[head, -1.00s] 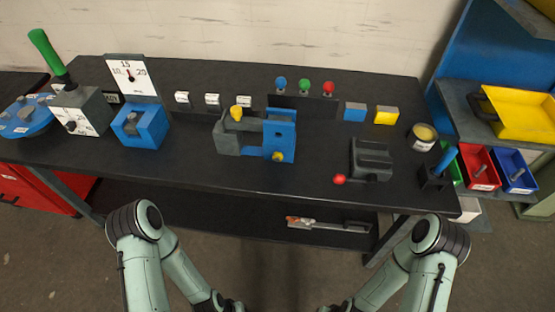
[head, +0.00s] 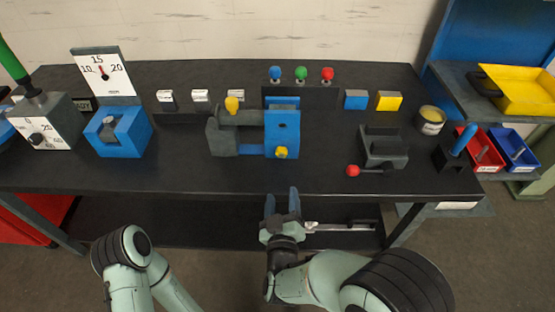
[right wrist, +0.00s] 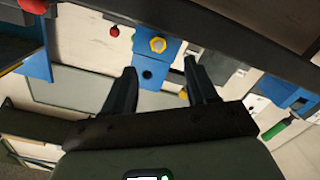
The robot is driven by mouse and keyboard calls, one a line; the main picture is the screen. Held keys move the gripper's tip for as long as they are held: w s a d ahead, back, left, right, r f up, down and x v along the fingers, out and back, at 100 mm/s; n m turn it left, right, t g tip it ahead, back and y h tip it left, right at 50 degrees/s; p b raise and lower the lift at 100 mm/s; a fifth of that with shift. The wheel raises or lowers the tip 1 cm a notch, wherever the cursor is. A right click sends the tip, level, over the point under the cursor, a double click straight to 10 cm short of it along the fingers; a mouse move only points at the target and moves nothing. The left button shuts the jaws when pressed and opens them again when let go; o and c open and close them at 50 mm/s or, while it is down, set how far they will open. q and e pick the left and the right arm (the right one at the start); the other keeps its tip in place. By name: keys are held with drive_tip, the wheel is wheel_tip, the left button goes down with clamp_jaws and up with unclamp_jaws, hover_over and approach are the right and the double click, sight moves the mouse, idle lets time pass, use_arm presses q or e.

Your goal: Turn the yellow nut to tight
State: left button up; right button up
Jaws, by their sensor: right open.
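The yellow nut (head: 281,153) sits low on the front face of a blue upright block (head: 283,125). In the right wrist view the nut (right wrist: 158,44) shows as a yellow hexagonal ring on the blue face, beyond the fingertips. My right gripper (head: 282,192) is open and empty, in front of the table's front edge and below the nut, apart from it. In the right wrist view its two dark fingers (right wrist: 160,68) stand spread, with the blue block between and beyond them. My left gripper is out of view; only part of my left arm shows.
A red-knobbed lever (head: 352,171) and grey block (head: 384,148) stand to the right. The black tabletop (head: 215,178) is clear in front of the nut.

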sight(281, 154)
drive_tip(key=shift+t, duration=0.3)
drive_tip(key=w, duration=0.4)
drive_tip(key=w+r, duration=0.1)
drive_tip(key=w, duration=0.8)
drive_tip(key=shift+w+a+r, duration=0.1)
drive_tip(key=shift+a+r, duration=0.05)
drive_tip(key=shift+a, duration=0.1)
drive_tip(key=c, duration=1.1)
